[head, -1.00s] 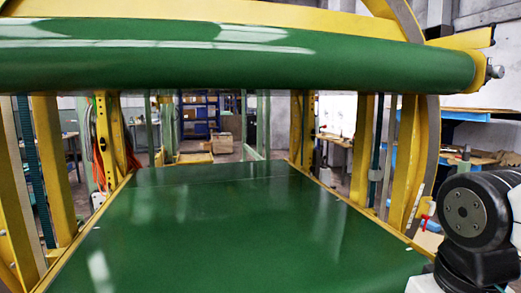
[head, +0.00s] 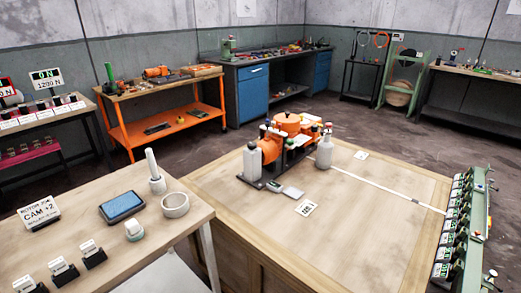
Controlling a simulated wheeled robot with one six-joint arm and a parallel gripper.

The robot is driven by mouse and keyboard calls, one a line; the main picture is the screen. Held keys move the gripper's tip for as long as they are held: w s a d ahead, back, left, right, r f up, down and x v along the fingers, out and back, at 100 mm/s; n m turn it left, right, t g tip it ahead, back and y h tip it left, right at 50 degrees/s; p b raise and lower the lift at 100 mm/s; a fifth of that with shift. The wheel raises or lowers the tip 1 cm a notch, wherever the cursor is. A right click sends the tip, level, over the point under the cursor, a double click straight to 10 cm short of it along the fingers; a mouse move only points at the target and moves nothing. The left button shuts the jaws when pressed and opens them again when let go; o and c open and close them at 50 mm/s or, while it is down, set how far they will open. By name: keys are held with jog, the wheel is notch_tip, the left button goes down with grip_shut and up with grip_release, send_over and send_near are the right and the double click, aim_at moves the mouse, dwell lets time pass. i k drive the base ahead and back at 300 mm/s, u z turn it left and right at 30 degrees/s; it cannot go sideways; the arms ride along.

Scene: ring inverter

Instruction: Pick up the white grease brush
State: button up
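A white upright thing (head: 152,167) with a slim shaft and a wider base stands on the wooden table (head: 185,222) at the lower left. It may be the white grease brush, but I cannot make out bristles. A short white piece with a greenish base (head: 134,231) sits in front of it on the same table. My gripper is not in view.
A pale round bowl (head: 175,205), a blue-topped tray (head: 122,206), a sign (head: 39,213) and several black-and-white blocks share that table. A larger wooden table (head: 335,230) carries an orange machine (head: 290,135) and white bottles. An orange workbench (head: 165,95) stands behind.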

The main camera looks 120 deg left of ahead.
aim_at(153, 168)
jog(key=u, duration=3.75)
jog(key=k, duration=0.7)
jog(key=z, duration=0.95)
jog(key=k, duration=0.55)
jog(key=z, duration=0.45)
jog(key=i, duration=1.25)
jog(key=u, duration=1.35)
jog(key=i, duration=0.95)
jog(key=u, duration=1.1)
